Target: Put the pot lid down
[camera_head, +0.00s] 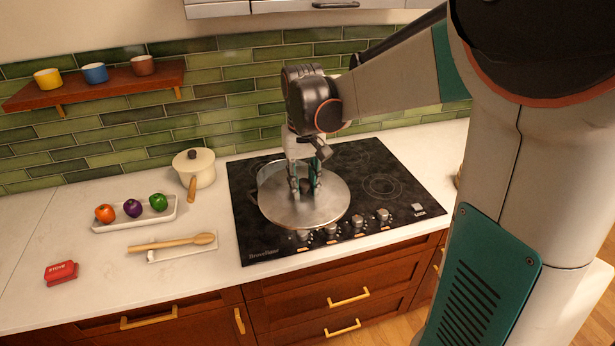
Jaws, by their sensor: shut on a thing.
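The pot lid (283,210) is a round, silvery metal disc over the black cooktop (250,230). A metal pot (267,172) shows in part behind and below the lid, on the cooktop. The lid looks offset toward the front from the pot's rim. I cannot tell whether the lid touches the pot.
A cream saucepan (201,169) stands left of the cooktop. A white tray (110,222) holds vegetables. Knobs (331,232) line the cooktop's front.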

